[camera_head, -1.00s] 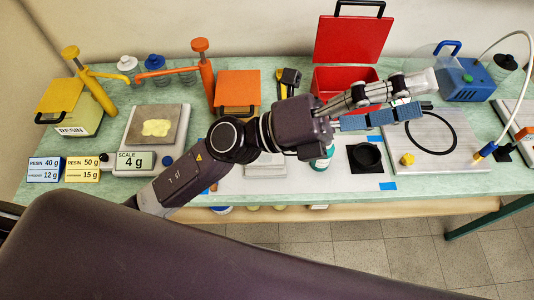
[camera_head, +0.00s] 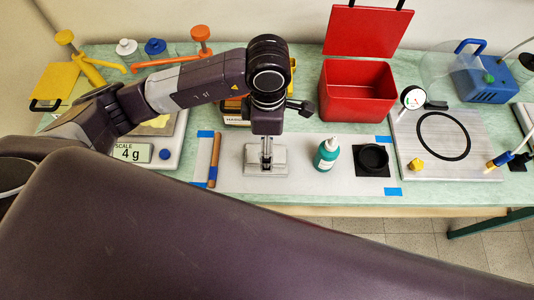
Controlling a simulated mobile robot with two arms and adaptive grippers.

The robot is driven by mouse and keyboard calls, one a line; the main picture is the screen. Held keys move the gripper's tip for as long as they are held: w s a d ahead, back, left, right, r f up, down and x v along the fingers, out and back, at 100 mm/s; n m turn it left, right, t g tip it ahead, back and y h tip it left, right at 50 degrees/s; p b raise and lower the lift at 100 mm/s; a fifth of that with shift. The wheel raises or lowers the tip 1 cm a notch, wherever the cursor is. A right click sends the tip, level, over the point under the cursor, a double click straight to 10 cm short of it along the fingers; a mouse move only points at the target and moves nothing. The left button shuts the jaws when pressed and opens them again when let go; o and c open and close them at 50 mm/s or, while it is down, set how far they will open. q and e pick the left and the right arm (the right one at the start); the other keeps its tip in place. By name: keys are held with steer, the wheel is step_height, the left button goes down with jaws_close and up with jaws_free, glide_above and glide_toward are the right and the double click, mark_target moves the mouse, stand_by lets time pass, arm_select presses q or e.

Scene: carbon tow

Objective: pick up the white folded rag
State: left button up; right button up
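The white folded rag (camera_head: 280,164) lies on the pale sheet in the middle of the table in the head view. It looks greyish white, flat and layered. My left gripper (camera_head: 266,164) points straight down over it, with its fingertips at or just above the rag's middle. The fingers look narrow and close together from this angle. I cannot tell whether they touch the rag or how far they are open. Part of the rag is hidden behind them. My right gripper is not in view.
A teal bottle (camera_head: 327,153) and a black round dish (camera_head: 373,158) stand right of the rag. A brown stick (camera_head: 214,160) lies to its left. An open red box (camera_head: 357,96) stands behind. The scale (camera_head: 165,160) is at left, the metal plate (camera_head: 480,122) at right.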

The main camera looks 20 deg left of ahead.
arm_select(q)
steer(key=f+p, duration=0.1)
steer(key=f, duration=0.1)
steer(key=f+p, duration=0.1)
steer(key=f, duration=0.1)
steer(key=f+p, duration=0.1)
steer(key=f, duration=0.2)
steer(key=shift+s+a, duration=0.1)
steer(key=shift+a, duration=0.2)
steer(key=shift+f, duration=0.25)
steer(key=shift+c, duration=0.4)
steer(key=c, duration=1)
